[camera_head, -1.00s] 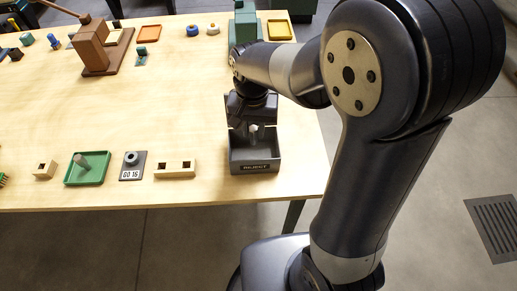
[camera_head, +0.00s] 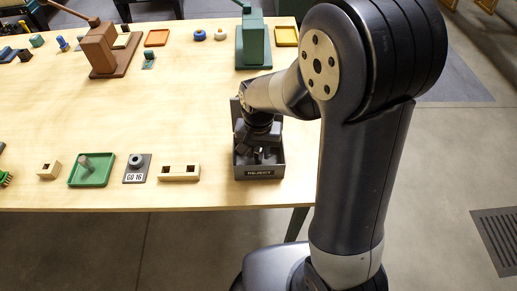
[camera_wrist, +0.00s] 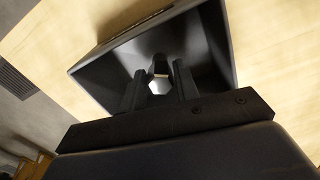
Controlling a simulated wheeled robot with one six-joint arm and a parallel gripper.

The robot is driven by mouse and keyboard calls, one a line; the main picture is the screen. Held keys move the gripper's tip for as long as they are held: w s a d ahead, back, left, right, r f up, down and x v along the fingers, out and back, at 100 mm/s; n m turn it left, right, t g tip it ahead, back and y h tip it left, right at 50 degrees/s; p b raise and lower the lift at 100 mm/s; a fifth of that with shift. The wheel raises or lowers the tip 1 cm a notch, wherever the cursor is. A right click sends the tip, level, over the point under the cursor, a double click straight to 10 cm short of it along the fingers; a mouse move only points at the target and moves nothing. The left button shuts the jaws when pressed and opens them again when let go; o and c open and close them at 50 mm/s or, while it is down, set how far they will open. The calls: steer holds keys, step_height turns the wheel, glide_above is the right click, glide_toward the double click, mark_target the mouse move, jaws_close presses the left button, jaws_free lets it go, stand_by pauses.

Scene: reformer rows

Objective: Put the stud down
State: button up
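The stud (camera_wrist: 158,85) is a small pale grey piece with a faceted outline. It shows between the two dark fingers in the wrist view. My gripper (camera_wrist: 158,80) points down into the dark reject bin (camera_wrist: 226,45) and appears shut on the stud. In the head view my gripper (camera_head: 264,155) is inside the reject bin (camera_head: 258,174), below its rim and behind its labelled front wall. The stud is mostly hidden there by the fingers. I cannot tell whether the stud touches the bin floor.
Left of the bin stand a wooden block with two holes (camera_head: 179,174), a GO 16 gauge plate (camera_head: 137,176), a green tray (camera_head: 91,181) with a grey peg, and a small wooden block (camera_head: 48,170). A green press (camera_head: 253,45) stands behind the bin. The table middle is clear.

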mark_target(258, 150)
steer(key=o, duration=0.4)
steer(key=shift+c, duration=0.2)
step_height(258, 150, up, 12)
steer(key=p, duration=0.1)
steer(key=shift+r, duration=0.2)
stand_by(0.3)
